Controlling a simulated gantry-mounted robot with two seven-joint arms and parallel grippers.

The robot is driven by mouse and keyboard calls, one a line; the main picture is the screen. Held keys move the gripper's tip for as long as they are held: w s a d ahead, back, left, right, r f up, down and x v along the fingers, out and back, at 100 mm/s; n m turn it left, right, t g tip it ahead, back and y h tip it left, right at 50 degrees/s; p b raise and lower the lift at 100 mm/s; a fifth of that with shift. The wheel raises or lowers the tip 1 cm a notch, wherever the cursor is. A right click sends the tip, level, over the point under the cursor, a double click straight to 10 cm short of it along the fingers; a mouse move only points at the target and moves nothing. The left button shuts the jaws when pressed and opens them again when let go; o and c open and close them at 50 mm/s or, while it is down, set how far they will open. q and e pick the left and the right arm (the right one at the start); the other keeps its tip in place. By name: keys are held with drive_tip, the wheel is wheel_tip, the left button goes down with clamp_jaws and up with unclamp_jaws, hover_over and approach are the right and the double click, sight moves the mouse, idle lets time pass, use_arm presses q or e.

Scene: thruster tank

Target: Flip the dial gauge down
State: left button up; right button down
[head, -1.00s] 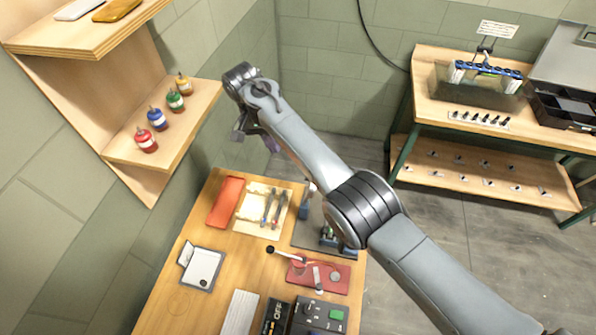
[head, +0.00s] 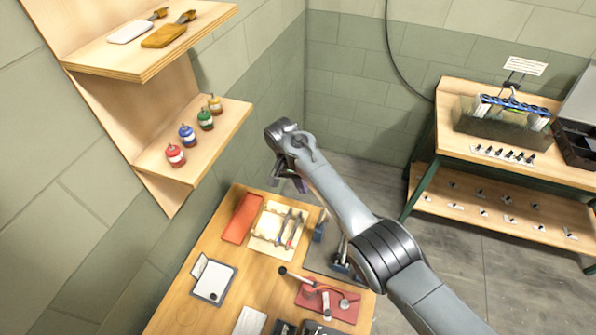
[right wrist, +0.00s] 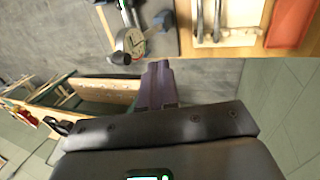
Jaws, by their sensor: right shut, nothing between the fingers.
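In the right wrist view the dial gauge (right wrist: 132,41) has a round pale face with a dark rim. It stands at the edge of a dark plate on the workbench. In the head view this dark plate (head: 322,262) is partly covered by my right arm, and I cannot make out the gauge face there. My right gripper (head: 288,184) hangs just past the bench's far edge, above and apart from the gauge. In the right wrist view its purple fingers (right wrist: 160,68) are together and empty, close to the gauge in the picture. My left gripper is not in view.
A tool tray (head: 262,243) and a red case (head: 242,218) lie beside the plate. A red base (head: 318,303) with a black-knobbed lever is nearer. A wall shelf (head: 230,118) with small bottles is at left. A second bench (head: 455,140) stands at right.

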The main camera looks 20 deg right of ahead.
drive_tip(key=shift+s+d+f+p, duration=0.65)
drive_tip(key=shift+d+f+p, duration=0.1)
drive_tip(key=shift+d+p, duration=0.2)
drive_tip(key=shift+s+d+f+p, duration=0.7)
drive_tip(key=shift+d+p, duration=0.1)
drive_tip(key=shift+d, duration=0.15)
drive_tip(key=shift+w, duration=0.1)
drive_tip(key=shift+d, duration=0.1)
